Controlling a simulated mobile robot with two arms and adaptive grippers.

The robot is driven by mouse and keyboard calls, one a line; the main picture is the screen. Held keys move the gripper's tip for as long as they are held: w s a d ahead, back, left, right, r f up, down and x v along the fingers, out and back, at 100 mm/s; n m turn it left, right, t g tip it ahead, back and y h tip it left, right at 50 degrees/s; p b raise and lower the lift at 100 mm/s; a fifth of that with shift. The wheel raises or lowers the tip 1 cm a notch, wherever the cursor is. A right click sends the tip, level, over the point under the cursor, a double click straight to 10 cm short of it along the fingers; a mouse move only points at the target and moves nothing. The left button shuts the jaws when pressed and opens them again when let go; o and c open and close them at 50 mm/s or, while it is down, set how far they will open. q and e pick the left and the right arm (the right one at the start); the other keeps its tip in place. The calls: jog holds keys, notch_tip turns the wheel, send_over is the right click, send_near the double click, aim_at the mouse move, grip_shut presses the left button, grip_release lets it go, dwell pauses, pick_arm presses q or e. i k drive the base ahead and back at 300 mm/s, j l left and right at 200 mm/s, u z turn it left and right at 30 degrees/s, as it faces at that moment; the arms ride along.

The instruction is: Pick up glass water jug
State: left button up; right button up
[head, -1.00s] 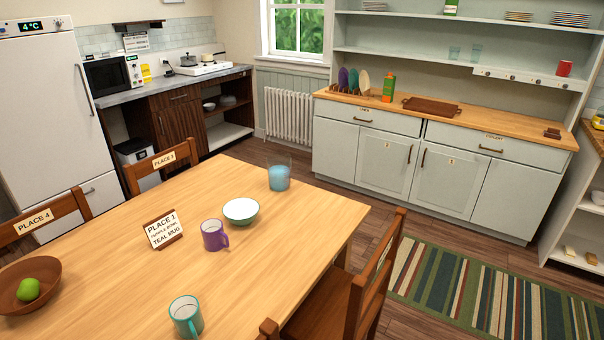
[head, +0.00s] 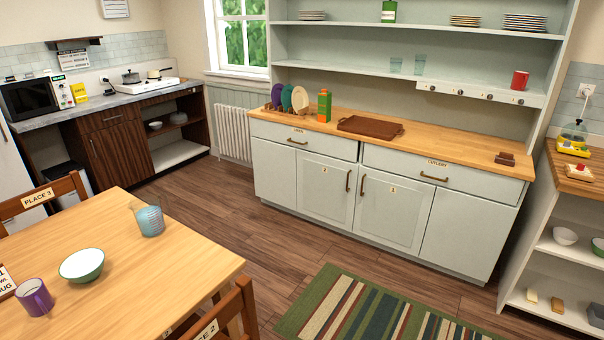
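A clear glass jug with blue water (head: 150,221) stands upright near the far right corner of the wooden dining table (head: 175,270). It has a spout at its upper left; its handle is not clear to me. Neither of my grippers is in view, and nothing is touching the jug.
A white-and-green bowl (head: 82,265) and a purple mug (head: 35,298) stand on the table left of the jug. Wooden chairs (head: 45,197) stand at the table. Bare wood floor and a striped rug (head: 375,310) lie between the table and the grey sideboard (head: 400,205).

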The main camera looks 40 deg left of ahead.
aim_at(146, 206)
jog(key=i+u, duration=0.3)
jog(key=i, duration=0.2)
jog(key=i+l+u, duration=0.3)
jog(key=i, duration=0.15)
jog(key=i+l+u, duration=0.2)
jog(key=i+u, duration=0.35)
jog(key=u, duration=0.25)
jog(key=i+l+u, duration=0.15)
jog(key=u, duration=0.3)
jog(key=i+l+u, duration=0.2)
jog(key=u, duration=0.25)
jog(key=i+l+u, duration=0.1)
jog(key=u, duration=0.35)
jog(key=l+u, duration=0.45)
jog(key=i+j, duration=0.05)
